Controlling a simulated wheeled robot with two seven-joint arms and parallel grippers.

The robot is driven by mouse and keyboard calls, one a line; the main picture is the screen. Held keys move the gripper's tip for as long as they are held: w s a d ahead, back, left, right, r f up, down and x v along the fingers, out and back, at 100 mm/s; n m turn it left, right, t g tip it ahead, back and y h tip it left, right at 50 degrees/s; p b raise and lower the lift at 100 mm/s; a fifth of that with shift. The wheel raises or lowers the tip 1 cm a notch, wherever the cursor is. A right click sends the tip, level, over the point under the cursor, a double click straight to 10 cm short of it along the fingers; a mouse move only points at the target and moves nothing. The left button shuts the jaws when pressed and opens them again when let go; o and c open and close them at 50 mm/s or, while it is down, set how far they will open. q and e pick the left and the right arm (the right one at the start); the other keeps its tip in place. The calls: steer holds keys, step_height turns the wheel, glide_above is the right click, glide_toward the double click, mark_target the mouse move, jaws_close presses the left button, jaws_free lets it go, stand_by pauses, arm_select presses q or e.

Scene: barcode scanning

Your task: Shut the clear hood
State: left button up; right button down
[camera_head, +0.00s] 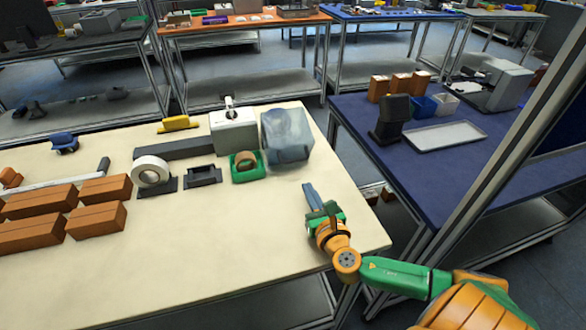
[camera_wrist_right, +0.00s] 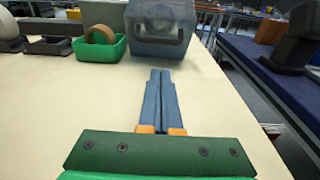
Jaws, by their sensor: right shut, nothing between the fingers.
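The clear hood (camera_head: 287,135) is a translucent bluish-grey cover at the back right of the cream table. It stands just right of a white machine (camera_head: 232,130). In the right wrist view, the hood (camera_wrist_right: 168,32) is straight ahead at the top, with a dark curved part visible in its front. I cannot tell how far it is swung open. My right gripper (camera_head: 308,190) is over the table in front of the hood, apart from it. Its blue fingers are together and empty, pointing toward the hood in the right wrist view (camera_wrist_right: 160,75). My left gripper is not in view.
A green tray (camera_head: 246,175) holding a tape roll is left of the hood, with a dark holder (camera_head: 203,176) and white roll (camera_head: 152,172) further left. Brown boxes (camera_head: 96,219) fill the left side. The table's front middle is clear. A blue table (camera_head: 366,130) stands right, across a gap.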

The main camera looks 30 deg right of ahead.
mark_target(287, 142)
steer(key=shift+w+r, duration=0.2)
steer(key=shift+r+x, duration=0.1)
steer(key=shift+x, duration=0.5)
steer(key=shift+r+x, duration=0.15)
steer(key=shift+x, duration=0.4)
steer(key=x, duration=0.5)
steer(key=shift+f+b, duration=0.3)
steer(key=shift+b, duration=0.05)
steer(key=shift+w+d, duration=0.2)
steer(key=shift+w, duration=0.3)
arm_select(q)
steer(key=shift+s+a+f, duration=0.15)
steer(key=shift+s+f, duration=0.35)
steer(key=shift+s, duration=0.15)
arm_select(e)
steer(key=shift+r, duration=0.1)
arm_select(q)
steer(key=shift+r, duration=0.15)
